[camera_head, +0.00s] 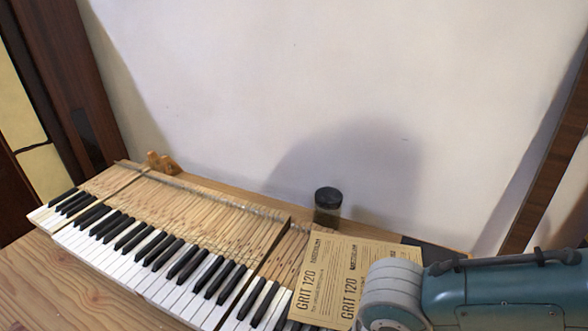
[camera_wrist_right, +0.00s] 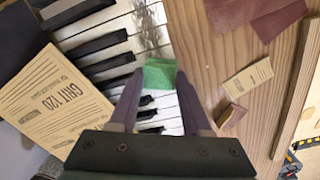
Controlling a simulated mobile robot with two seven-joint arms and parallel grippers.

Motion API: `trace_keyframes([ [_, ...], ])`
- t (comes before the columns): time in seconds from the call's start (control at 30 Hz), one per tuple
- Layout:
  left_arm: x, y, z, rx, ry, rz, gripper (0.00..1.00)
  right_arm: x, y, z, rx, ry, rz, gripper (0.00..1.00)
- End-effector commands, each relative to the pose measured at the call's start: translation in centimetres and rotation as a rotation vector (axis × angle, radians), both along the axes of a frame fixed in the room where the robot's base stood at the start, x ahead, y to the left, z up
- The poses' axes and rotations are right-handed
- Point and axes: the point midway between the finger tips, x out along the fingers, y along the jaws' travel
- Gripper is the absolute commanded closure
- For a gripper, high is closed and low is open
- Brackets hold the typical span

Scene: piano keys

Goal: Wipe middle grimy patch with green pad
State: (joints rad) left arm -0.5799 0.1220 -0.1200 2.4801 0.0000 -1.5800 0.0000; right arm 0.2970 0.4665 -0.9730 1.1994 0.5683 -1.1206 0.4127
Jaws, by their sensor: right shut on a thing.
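My right gripper (camera_wrist_right: 158,85) is shut on the green pad (camera_wrist_right: 159,74), which sits between its fingertips in the right wrist view. The pad is over the piano keys (camera_wrist_right: 100,48); I cannot tell whether it touches them. A grey, smeared grimy patch (camera_wrist_right: 146,38) shows on the white keys just beyond the pad. Other grimy patches cannot be made out clearly. In the head view, the keyboard (camera_head: 150,248) runs from the left to the bottom middle, and my right arm hides the gripper and pad. My left gripper is not in view.
Sandpaper sheets marked GRIT 120 (camera_head: 350,268) lie over the keyboard's right part. A dark-lidded jar (camera_head: 328,206) stands behind it. In the right wrist view, reddish sheets (camera_wrist_right: 272,18), a paper-wrapped block (camera_wrist_right: 247,78) and a small block (camera_wrist_right: 232,115) lie on the wooden table (camera_wrist_right: 205,60).

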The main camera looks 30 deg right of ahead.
Motion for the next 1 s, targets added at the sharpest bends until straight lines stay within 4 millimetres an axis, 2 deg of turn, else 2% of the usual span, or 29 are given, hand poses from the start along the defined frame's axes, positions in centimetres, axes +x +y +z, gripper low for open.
trace_keyframes([
  [0.3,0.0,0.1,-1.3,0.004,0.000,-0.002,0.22,3.0,2.1,0.0,0.013,-0.022,0.005,1.00],
  [0.8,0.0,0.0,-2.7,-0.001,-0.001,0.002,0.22,5.5,4.0,0.1,0.013,-0.020,0.005,1.00],
  [1.0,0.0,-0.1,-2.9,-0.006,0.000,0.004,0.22,5.9,4.3,0.2,0.010,-0.015,0.003,1.00],
])
